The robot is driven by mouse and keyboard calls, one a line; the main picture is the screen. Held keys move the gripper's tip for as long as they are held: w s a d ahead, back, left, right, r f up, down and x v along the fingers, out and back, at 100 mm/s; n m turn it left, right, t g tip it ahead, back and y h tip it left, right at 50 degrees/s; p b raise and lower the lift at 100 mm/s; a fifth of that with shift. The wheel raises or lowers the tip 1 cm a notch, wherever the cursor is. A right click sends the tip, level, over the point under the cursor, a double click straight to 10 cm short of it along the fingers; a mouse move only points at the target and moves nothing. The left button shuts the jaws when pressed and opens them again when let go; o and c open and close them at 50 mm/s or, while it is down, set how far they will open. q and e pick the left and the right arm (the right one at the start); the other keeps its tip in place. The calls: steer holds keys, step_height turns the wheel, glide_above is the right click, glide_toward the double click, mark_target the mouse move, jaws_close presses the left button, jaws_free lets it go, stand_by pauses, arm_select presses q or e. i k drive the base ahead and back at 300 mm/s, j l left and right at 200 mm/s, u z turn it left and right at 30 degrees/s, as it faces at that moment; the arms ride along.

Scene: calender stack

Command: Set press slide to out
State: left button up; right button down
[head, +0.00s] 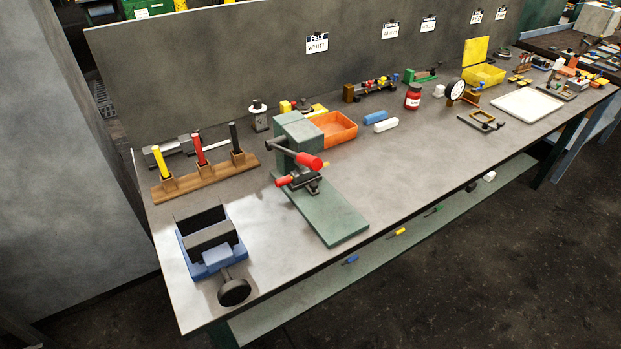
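A green press (298,130) stands on a long green base plate (335,218) near the front left of the workbench. A lever with a thick red grip (309,161) points to the right from its head. Below it is a dark clamp-like part (304,183) with a small red knob on its left side. A yellow tip shows behind the red grip. I cannot tell which part is the slide or how far out it is. Neither of my grippers is in view.
A blue vise (212,250) sits left of the press. A wooden rack (205,177) with yellow, red and black handles stands behind the vise. An orange bin (335,127) is behind the press. The bench top right of the base plate is clear.

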mark_target(312, 185)
steer(key=i+l+u, duration=0.15)
steer(key=l+u, duration=0.3)
steer(key=i+l+u, duration=0.15)
steer(key=u, duration=0.25)
steer(key=l, duration=0.1)
